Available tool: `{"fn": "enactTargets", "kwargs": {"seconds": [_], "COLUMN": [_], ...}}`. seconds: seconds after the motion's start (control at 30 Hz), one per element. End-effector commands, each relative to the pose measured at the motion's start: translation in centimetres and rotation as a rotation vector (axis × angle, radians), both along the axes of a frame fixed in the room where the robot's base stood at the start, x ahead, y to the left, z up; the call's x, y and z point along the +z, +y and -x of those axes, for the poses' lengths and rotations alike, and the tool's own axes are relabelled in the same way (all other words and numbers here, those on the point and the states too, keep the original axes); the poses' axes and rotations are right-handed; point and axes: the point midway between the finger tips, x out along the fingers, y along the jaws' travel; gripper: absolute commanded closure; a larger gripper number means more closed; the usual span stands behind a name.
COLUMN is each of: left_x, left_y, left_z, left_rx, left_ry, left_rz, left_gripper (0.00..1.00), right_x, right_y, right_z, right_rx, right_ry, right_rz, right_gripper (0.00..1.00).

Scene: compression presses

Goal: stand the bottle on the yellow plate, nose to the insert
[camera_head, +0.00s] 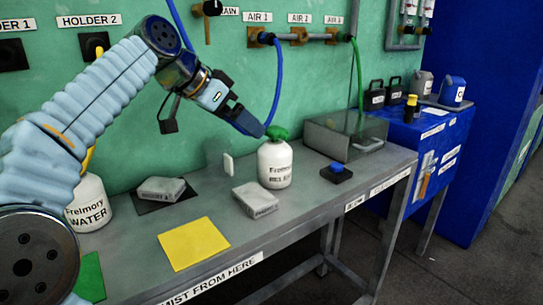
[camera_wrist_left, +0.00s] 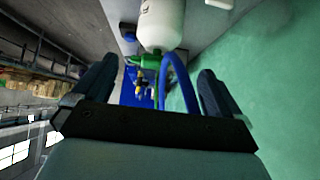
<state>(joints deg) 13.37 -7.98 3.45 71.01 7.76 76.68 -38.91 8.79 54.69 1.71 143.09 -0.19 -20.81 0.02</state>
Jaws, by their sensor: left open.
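A white bottle (camera_head: 275,168) with a green top (camera_head: 277,132) stands upright on the grey bench; its label is only partly legible. The bottle also shows in the left wrist view (camera_wrist_left: 162,22), beyond the gap between my fingers. My left gripper (camera_head: 256,128) is at the green top; in the left wrist view its fingers (camera_wrist_left: 158,88) are apart, with nothing held between them. I cannot tell whether it touches the top. The yellow plate (camera_head: 194,243) lies bare near the bench's front edge, left of the bottle. I cannot tell which thing is the insert. My right gripper is out of view.
A grey block (camera_head: 255,199) lies between plate and bottle; another (camera_head: 161,189) lies on a black mat. A water bottle (camera_head: 88,205) stands at left, partly behind my arm. A blue-black button box (camera_head: 336,173) and metal bin (camera_head: 345,138) are at right. A blue hose (camera_head: 278,85) hangs behind.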

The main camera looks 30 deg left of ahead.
Motion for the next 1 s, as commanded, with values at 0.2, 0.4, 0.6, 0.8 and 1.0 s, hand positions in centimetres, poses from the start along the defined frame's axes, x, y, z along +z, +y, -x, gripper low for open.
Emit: {"fn": "enactTargets", "kwargs": {"seconds": [0.2, 0.4, 0.6, 0.8, 1.0], "left_x": [-3.5, -5.4, -7.0, -9.2, -9.5], "left_y": [-1.3, -2.0, -2.6, -3.4, -3.5], "left_z": [-2.9, -4.8, -6.1, -7.9, -8.3], "left_rx": [-0.003, -0.001, -0.001, -0.001, 0.0], "left_ry": [0.006, 0.002, 0.005, 0.004, 0.001], "left_rz": [0.001, 0.001, 0.001, 0.001, 0.001], "left_gripper": [0.0, 0.0, 0.0, 0.0, 0.0], "right_x": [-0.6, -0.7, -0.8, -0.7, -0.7], "right_y": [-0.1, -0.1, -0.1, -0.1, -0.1], "right_z": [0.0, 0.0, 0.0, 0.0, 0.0], "right_rx": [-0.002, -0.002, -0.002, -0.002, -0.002], "right_ry": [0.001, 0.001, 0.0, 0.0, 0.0], "right_rz": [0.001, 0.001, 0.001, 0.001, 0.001], "right_gripper": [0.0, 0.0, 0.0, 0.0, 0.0]}}
